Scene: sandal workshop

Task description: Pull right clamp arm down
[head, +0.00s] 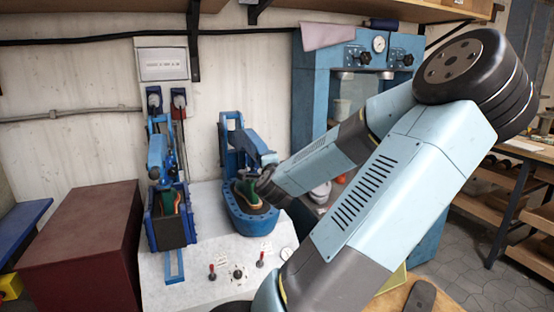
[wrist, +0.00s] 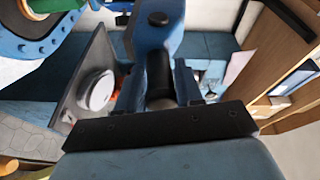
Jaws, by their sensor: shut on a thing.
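The right clamp (head: 230,150) is a blue frame on a blue rounded base on the white bench. Its blue clamp arm (head: 258,147) reaches right, above a green and tan sandal piece (head: 247,193) on a black pad. In the wrist view the blue clamp arm (wrist: 157,38) ends in a black cylindrical handle (wrist: 160,72). My gripper (wrist: 157,85) is shut around that handle, one finger on each side. In the head view my gripper (head: 266,180) shows at the right clamp's right side; its fingers and the handle are hard to make out.
A left clamp (head: 157,160) with its own blue arm stands on the same bench (head: 200,270). A blue press (head: 305,100) stands behind my arm. A dark red cabinet (head: 85,250) is at left.

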